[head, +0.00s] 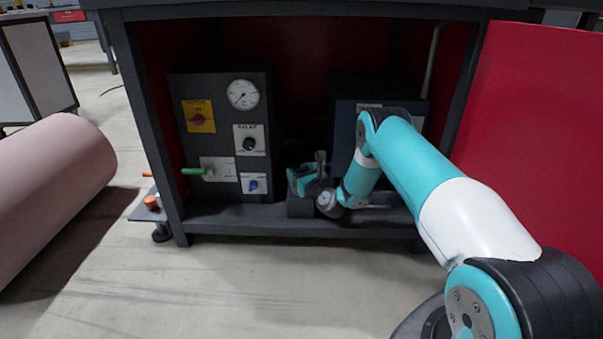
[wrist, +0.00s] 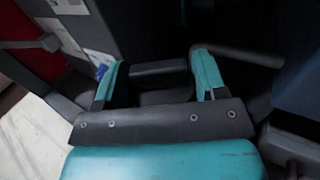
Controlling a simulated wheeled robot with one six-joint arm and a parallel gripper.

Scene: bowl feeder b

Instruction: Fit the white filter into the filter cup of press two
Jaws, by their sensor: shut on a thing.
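My gripper (head: 306,180) is inside the lower bay of the dark cabinet, low above its floor. In the wrist view its two teal fingers (wrist: 156,70) stand apart with a dark block-like part (wrist: 160,76) between them. The gripper is shut on this dark part; its exact shape is unclear in the shade. A dark bar (wrist: 237,55) runs off to the right of the right finger. I see no white filter in either view. I cannot make out a filter cup or tell which press is number two.
A dark panel with a gauge (head: 243,95), a yellow-plated switch (head: 198,116) and a green lever (head: 193,171) stands left of my gripper. A blue-grey box (head: 345,125) stands behind my arm. The floor in front is clear.

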